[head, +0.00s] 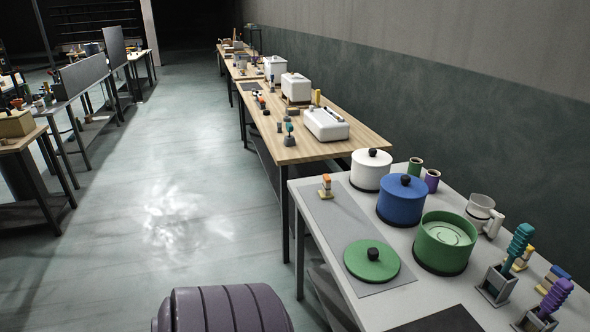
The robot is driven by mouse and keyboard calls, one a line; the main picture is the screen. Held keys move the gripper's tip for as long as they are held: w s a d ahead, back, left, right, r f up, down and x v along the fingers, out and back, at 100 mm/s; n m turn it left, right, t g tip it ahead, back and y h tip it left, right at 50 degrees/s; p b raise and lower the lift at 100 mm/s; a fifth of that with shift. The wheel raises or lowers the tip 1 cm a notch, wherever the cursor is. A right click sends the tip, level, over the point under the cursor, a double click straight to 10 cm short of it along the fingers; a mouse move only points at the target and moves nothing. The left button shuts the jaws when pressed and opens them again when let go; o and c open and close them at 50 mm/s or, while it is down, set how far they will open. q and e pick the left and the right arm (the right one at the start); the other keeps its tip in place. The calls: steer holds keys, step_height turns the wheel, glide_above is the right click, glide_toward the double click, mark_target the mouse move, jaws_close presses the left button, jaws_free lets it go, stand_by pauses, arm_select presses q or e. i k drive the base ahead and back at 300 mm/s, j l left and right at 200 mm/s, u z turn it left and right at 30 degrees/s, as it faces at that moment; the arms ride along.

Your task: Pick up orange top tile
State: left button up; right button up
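A small stack of tiles (326,186) stands near the far end of the grey mat on the near grey table. Its top piece, an orange tile (326,178), sits above paler, yellowish pieces. Another small stack with yellow and orange parts (521,258) is at the right of the same table, partly hidden by a teal-handled tool. Neither of my grippers shows in the head view.
The near table (453,194) holds a white lidded pot (371,172), a blue lidded pot (402,202), an open green pot (444,245) and a green lid (371,263) on the grey mat (345,226). A wooden table (330,148) stands beyond. The floor to the left is clear.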

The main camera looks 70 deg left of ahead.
mark_target(326, 193)
steer(key=u, duration=2)
steer(key=z, duration=0.4)
steer(key=l+z, duration=0.15)
steer(key=z, duration=0.7)
steer(key=l+z, duration=0.1)
steer(key=z, duration=0.3)
steer(key=u, duration=1.75)
steer(key=z, duration=0.6)
steer(key=i+j+z, duration=0.2)
steer(key=j, duration=0.15)
steer(key=i+j+z, duration=0.1)
steer(key=j+z, duration=0.15)
steer(key=i+j+z, duration=0.2)
steer(key=j, duration=0.25)
steer(key=j+z, duration=0.2)
steer(key=j, duration=0.15)
